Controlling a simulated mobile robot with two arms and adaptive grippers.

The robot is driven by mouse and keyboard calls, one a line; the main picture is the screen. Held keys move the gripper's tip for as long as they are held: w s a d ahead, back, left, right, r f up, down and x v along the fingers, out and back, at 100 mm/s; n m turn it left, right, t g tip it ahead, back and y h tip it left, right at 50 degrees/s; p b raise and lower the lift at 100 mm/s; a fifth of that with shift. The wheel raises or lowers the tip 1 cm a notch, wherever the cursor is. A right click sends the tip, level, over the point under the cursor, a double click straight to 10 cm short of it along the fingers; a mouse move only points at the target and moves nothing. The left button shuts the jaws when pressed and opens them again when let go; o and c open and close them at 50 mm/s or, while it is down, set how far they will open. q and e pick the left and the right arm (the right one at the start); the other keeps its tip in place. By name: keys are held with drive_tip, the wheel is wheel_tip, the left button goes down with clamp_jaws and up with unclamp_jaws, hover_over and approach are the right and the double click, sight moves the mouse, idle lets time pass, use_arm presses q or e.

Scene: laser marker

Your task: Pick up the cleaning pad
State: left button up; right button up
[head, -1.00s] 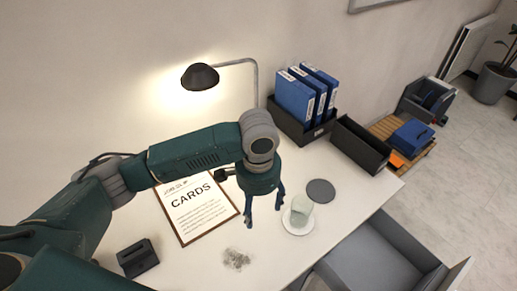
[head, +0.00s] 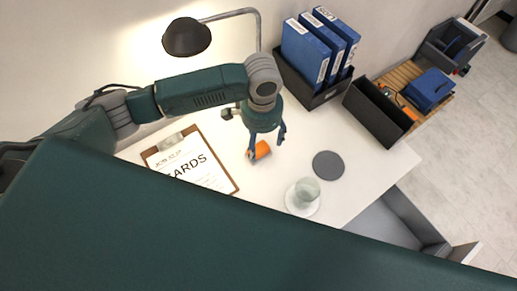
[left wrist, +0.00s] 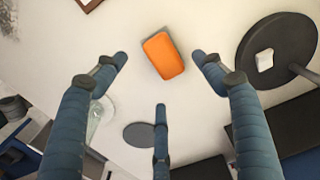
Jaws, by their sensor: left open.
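The cleaning pad appears to be the small orange block with a grey underside (head: 262,149) on the white desk, right of the clipboard. In the left wrist view the orange pad (left wrist: 164,56) lies flat between and beyond the fingers, with clear space around it. My left gripper (head: 267,146) is open and empty above the pad, pointing down. In the left wrist view the spread fingers of the left gripper (left wrist: 160,75) do not visibly touch it. In the head view a finger partly covers the pad. My right gripper is not in view.
A clipboard (head: 205,170) lies left of the pad. A glass (head: 306,190) on a white coaster and a dark grey disc (head: 328,165) lie to the right. The desk lamp (head: 187,37) and a box of blue binders (head: 318,95) stand behind. A green link of mine hides the desk's front.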

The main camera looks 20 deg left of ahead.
sight(260, 150)
use_arm(q)
wheel_tip(260, 150, down, 4)
drive_tip(key=shift+s+a+r+p, duration=0.1)
drive_tip(key=shift+a+p, duration=0.05)
drive_tip(key=shift+p, duration=0.25)
drive_tip(key=shift+f, duration=0.45)
drive_tip(key=c, duration=1.2)
drive_tip(key=shift+c, duration=0.3)
drive_tip(key=shift+r, duration=0.7)
wheel_tip(260, 150, up, 19)
drive_tip(key=b, duration=0.1)
drive_tip(key=shift+f, duration=0.15)
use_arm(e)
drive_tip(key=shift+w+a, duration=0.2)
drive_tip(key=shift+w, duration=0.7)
